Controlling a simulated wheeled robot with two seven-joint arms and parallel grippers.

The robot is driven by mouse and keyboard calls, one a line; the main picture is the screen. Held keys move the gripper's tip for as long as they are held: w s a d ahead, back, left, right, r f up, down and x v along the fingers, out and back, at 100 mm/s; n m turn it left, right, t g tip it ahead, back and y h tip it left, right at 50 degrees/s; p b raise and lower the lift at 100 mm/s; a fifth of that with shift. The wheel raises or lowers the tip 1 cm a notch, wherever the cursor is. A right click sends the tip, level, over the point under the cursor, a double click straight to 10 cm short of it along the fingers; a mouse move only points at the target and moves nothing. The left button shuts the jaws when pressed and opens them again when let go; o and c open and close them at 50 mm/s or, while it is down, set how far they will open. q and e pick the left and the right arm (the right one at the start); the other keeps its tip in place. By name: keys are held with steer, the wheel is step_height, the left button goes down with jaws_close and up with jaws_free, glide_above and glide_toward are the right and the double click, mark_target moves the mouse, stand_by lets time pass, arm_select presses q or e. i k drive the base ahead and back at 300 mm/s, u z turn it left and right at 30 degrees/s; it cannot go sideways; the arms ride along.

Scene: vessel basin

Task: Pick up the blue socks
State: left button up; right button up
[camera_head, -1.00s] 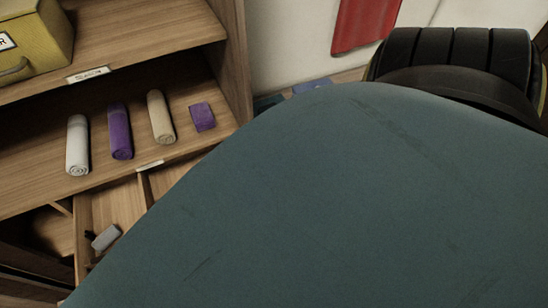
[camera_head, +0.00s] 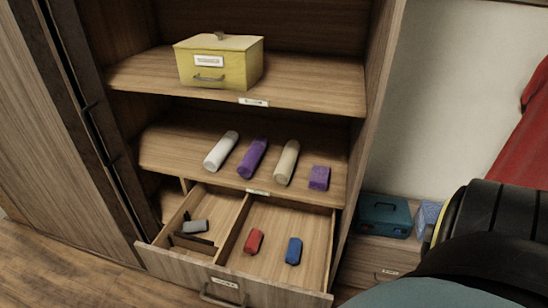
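A small rolled blue bundle, the blue socks (camera_head: 293,251), lies in the right compartment of an open drawer (camera_head: 235,288) at the bottom of the wooden cabinet. A similar red bundle (camera_head: 254,241) lies to its left in the same compartment, apart from it. Neither of my grippers is in view. Part of my own body, teal and black, fills the lower right corner.
A grey item (camera_head: 195,226) and dark pieces lie in the drawer's left compartment. The shelf above holds white (camera_head: 221,150), purple (camera_head: 252,158) and beige (camera_head: 287,162) rolls and a purple block (camera_head: 319,178). A yellow box (camera_head: 219,66) stands higher. A teal case (camera_head: 384,215) is at right.

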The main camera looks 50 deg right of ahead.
mark_target(293, 249)
steer(key=u, duration=0.3)
steer(key=i, duration=0.8)
steer(key=z, duration=1.65)
